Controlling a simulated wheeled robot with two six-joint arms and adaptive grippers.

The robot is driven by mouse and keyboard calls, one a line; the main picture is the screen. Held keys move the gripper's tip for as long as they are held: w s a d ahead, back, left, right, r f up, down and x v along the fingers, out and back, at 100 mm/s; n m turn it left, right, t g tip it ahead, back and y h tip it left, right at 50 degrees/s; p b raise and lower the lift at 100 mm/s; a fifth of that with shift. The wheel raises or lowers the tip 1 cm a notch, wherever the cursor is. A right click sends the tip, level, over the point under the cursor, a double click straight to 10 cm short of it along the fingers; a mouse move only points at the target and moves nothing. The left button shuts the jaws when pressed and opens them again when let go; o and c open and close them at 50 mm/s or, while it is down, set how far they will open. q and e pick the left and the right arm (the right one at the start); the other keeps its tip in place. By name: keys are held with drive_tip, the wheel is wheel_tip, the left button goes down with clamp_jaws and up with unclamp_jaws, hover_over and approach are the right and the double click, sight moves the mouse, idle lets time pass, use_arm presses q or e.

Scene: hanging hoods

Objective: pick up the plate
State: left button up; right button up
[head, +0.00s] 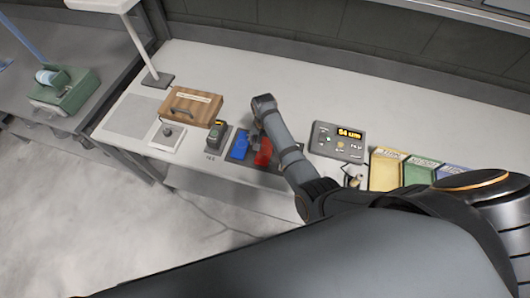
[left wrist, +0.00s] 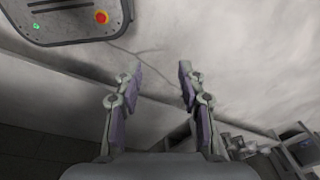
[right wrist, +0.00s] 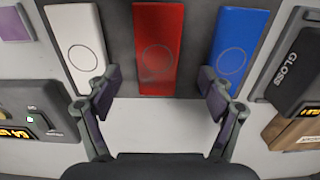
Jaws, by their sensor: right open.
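Three flat plates lie side by side on a dark mat (right wrist: 192,84): a white one (right wrist: 78,40), a red one (right wrist: 158,45) and a blue one (right wrist: 240,45), each with a faint ring mark. In the head view the red plate (head: 264,153) and the blue plate (head: 240,146) show beside my right arm; the arm hides the white one. My right gripper (right wrist: 160,78) is open and empty above the mat, with the near end of the red plate between its fingertips in view. My left gripper (left wrist: 160,78) is open and empty, away from the plates, over the floor.
A grey meter (head: 338,141) with a lit display stands right of the mat, with yellow (head: 385,169) and green (head: 418,171) panels beyond. A dark gloss meter (head: 216,134) and a wooden box (head: 190,106) stand left. The bench's back is clear.

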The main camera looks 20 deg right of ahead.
sight(265, 150)
drive_tip(key=f+b, duration=0.3)
drive_tip(key=shift+s+d+f, duration=0.15)
drive_tip(key=shift+s+f, duration=0.1)
drive_tip(key=shift+f, duration=0.1)
drive_tip(key=shift+w+f+b, duration=0.1)
drive_tip(key=shift+f+b, duration=0.15)
drive_tip(key=shift+b, duration=0.05)
use_arm(q)
drive_tip(key=f, duration=0.2)
drive_tip(key=s+f, duration=0.1)
drive_tip(key=f, duration=0.1)
drive_tip(key=shift+s+f, duration=0.1)
drive_tip(key=shift+f, duration=0.2)
use_arm(e)
drive_tip(key=shift+r, duration=0.15)
drive_tip(key=shift+c, duration=0.4)
drive_tip(key=shift+r, duration=0.1)
drive_tip(key=c, duration=1.3)
